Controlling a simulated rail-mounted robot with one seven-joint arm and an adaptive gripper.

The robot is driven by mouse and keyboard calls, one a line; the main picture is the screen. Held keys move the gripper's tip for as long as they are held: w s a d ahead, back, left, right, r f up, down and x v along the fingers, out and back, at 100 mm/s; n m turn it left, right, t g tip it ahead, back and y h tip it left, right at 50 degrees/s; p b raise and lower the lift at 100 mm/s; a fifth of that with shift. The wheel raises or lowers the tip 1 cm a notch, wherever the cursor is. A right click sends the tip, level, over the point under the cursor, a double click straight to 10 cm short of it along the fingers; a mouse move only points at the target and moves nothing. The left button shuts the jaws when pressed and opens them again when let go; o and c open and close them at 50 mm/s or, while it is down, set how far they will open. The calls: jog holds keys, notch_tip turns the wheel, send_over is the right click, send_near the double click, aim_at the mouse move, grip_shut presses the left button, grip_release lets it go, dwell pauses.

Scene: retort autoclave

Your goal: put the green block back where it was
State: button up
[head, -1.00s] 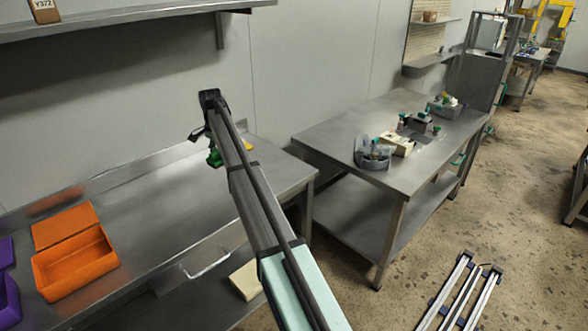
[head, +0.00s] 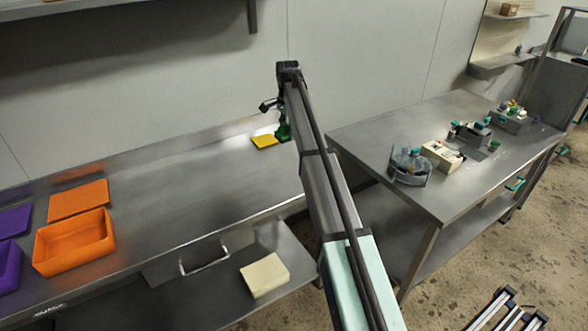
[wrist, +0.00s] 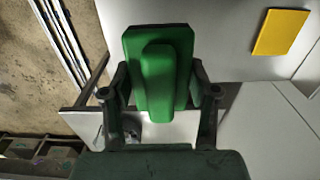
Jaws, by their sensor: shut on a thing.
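The green block (wrist: 160,70) is between the two fingers of my gripper (wrist: 162,92) in the wrist view. My gripper is shut on it. In the head view, the block (head: 283,131) shows as a small green patch beneath my gripper, partly hidden by my arm. It is near the right end of the left steel bench (head: 190,165). I cannot tell its exact height above the bench. A flat yellow piece (head: 265,141) lies on the bench, just left of the block in the head view. It also shows at the upper right of the wrist view (wrist: 280,32).
An orange bin (head: 75,245), an orange panel (head: 78,201) and purple pieces (head: 12,222) are on the bench's left. A second steel table (head: 445,190) holds a grey round holder (head: 410,168) and several small fixtures. A cream block (head: 264,275) lies on the lower shelf. The bench middle is clear.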

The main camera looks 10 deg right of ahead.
aim_at(289, 175)
notch_tip(289, 175, down, 17)
jog(key=p, duration=0.4)
jog(key=shift+f+p, duration=0.15)
jog(key=shift+p, duration=0.2)
jog(key=shift+f, duration=0.2)
jog(key=o, duration=1.1)
notch_tip(289, 175, up, 12)
jog(key=b, duration=0.4)
jog(key=shift+r, duration=0.2)
